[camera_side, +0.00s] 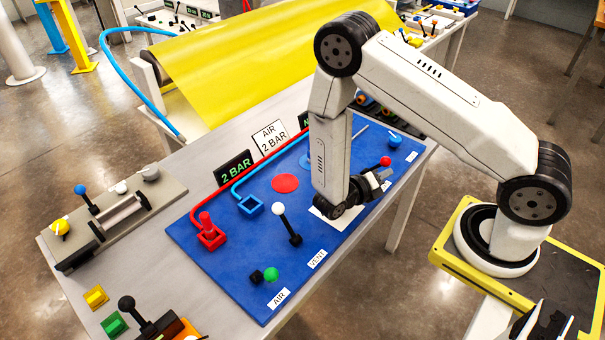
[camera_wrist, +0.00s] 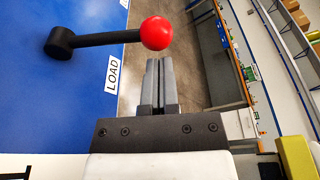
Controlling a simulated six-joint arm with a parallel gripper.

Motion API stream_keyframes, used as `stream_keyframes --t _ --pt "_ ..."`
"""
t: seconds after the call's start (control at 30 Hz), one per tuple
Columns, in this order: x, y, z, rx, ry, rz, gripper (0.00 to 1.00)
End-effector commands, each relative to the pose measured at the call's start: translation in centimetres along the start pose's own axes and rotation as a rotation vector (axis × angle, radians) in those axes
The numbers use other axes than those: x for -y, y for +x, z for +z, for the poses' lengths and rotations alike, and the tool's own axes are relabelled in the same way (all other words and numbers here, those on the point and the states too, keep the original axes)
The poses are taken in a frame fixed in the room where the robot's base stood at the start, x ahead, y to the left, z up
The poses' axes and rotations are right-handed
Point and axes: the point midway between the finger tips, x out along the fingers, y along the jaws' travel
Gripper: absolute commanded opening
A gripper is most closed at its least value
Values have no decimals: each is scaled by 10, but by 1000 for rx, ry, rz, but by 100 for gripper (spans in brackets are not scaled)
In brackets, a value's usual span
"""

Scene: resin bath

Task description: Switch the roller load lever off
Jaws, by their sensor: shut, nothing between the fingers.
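The roller load lever has a red ball knob (camera_wrist: 156,33) on a black shaft (camera_wrist: 100,39). Its black pivot (camera_wrist: 60,43) is on the blue panel, beside a LOAD label (camera_wrist: 113,73). In the wrist view the shaft lies across the picture, with the knob toward the panel's edge. In the side view the red knob (camera_side: 385,161) shows beside my gripper (camera_side: 383,178), while arm parts hide the shaft's base. My gripper (camera_wrist: 159,62) is shut and empty. Its fingertips are just below the knob in the wrist view; I cannot tell whether they touch.
On the blue panel (camera_side: 240,283), a white-knobbed lever (camera_side: 279,209) stands near the VENT label and a green-knobbed lever (camera_side: 271,274) near the AIR label. Red and blue hoses run along its back. A small roller bench (camera_side: 120,215) stands left. The yellow sheet (camera_side: 240,65) lies behind.

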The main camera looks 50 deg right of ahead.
Motion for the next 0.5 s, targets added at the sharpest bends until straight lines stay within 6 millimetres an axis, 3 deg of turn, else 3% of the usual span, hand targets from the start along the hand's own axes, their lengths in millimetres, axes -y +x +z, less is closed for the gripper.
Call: stream_keyframes --t 0.5 --pt "1 -1 3 -1 -37 -9 0"
